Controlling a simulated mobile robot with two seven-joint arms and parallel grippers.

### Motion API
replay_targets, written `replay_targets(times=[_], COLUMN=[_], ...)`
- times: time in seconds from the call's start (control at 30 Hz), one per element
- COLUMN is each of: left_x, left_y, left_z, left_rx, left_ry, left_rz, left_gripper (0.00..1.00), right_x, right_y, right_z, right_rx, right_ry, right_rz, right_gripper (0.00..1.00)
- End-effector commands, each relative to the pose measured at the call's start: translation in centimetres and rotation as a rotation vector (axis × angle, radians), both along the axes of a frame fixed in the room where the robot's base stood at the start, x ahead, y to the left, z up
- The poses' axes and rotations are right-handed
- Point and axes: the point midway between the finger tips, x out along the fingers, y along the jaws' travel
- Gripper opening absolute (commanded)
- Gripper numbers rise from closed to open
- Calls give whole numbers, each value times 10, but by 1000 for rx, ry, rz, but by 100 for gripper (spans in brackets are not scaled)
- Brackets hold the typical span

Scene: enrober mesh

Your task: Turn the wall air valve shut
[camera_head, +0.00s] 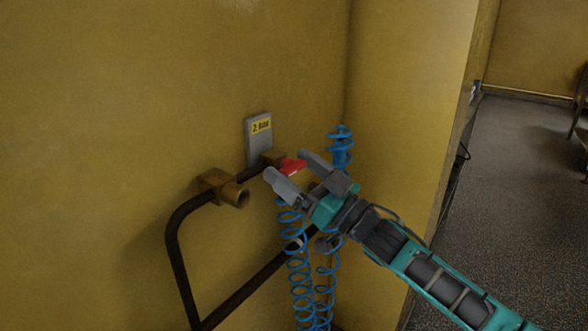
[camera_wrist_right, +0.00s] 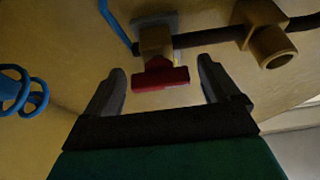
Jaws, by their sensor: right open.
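The wall air valve has a red handle (camera_head: 293,166) on a brass body (camera_head: 272,157), below a grey wall plate with a yellow label (camera_head: 260,127). My right gripper (camera_head: 292,164) is open, with one finger on each side of the red handle. In the right wrist view the red handle (camera_wrist_right: 160,78) lies crosswise between and just beyond the fingertips of my right gripper (camera_wrist_right: 161,82), with a gap on both sides. The brass valve body (camera_wrist_right: 157,42) shows behind it. I cannot tell whether a finger touches the handle. My left gripper is not in view.
A brass fitting (camera_head: 222,187) on a dark pipe (camera_head: 177,250) sits left of the valve. Blue coiled hose (camera_head: 297,262) hangs below and behind my right gripper. The yellow wall (camera_head: 110,110) is close behind; open floor (camera_head: 500,180) lies to the right.

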Motion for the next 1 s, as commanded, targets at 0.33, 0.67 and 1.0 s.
replay_targets(times=[0.33, 0.67, 1.0], left_x=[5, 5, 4], left_y=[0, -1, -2], left_z=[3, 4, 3], left_rx=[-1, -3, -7], left_ry=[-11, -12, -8], left_rz=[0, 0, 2], left_gripper=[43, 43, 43], right_x=[2, 2, 2], right_y=[3, 3, 3], right_z=[2, 2, 1], right_rx=[0, 0, -1], right_ry=[0, 0, -1], right_rz=[1, 0, 0], right_gripper=[89, 58, 33])
